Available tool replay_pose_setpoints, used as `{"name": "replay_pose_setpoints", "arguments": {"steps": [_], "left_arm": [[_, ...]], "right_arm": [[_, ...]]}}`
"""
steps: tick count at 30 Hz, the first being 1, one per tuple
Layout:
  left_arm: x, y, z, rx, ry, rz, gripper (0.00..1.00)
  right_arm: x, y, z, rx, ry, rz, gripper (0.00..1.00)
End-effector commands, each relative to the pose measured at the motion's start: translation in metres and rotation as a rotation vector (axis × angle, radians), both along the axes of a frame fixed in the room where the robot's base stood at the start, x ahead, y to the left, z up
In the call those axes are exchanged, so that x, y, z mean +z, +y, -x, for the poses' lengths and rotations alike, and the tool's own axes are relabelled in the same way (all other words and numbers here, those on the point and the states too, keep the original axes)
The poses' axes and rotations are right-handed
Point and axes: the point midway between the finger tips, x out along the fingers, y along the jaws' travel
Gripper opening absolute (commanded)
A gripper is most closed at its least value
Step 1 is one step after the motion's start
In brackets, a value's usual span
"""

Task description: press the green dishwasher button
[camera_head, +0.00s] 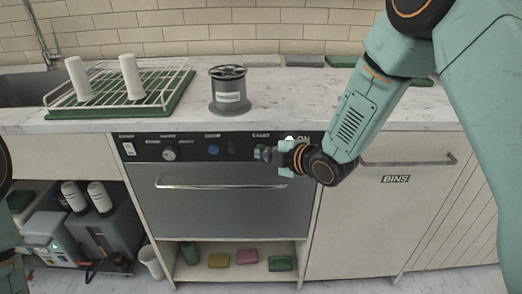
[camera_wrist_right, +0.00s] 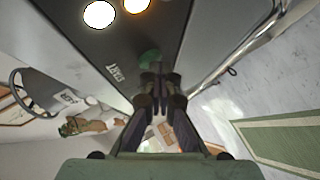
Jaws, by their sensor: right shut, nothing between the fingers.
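The dishwasher (camera_head: 225,207) is built in under the counter, with a dark control panel (camera_head: 190,147) along its top. The green button (camera_wrist_right: 149,57) shows in the right wrist view beside the upside-down START label, partly covered by my fingertips. In the head view my right gripper (camera_head: 266,154) is at the right part of the panel, by the START label, and largely hides the button there. In the right wrist view the right gripper (camera_wrist_right: 158,70) is shut and empty, its tips at the button's edge. I cannot tell whether they touch it. My left gripper is not visible.
A door handle (camera_head: 222,185) runs below the panel. A knob (camera_head: 169,154) and a blue button (camera_head: 213,149) are farther left. A cup rack (camera_head: 165,90) and a spool-like holder (camera_head: 229,92) stand on the counter. A BINS cabinet (camera_head: 375,215) is at right.

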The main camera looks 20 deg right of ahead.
Motion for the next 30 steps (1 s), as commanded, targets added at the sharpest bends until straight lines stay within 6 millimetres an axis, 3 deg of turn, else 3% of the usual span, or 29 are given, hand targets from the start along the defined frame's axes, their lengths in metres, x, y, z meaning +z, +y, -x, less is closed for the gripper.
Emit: {"name": "replay_pose_setpoints", "arguments": {"steps": [13,23,30], "left_arm": [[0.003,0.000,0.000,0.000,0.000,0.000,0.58],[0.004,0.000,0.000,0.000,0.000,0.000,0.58],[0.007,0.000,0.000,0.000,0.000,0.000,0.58]], "right_arm": [[0.000,0.005,0.017,0.000,0.000,0.000,0.00],[0.000,0.005,0.018,0.000,0.000,0.000,0.00],[0.000,0.011,0.037,0.001,0.001,0.000,0.00]]}}
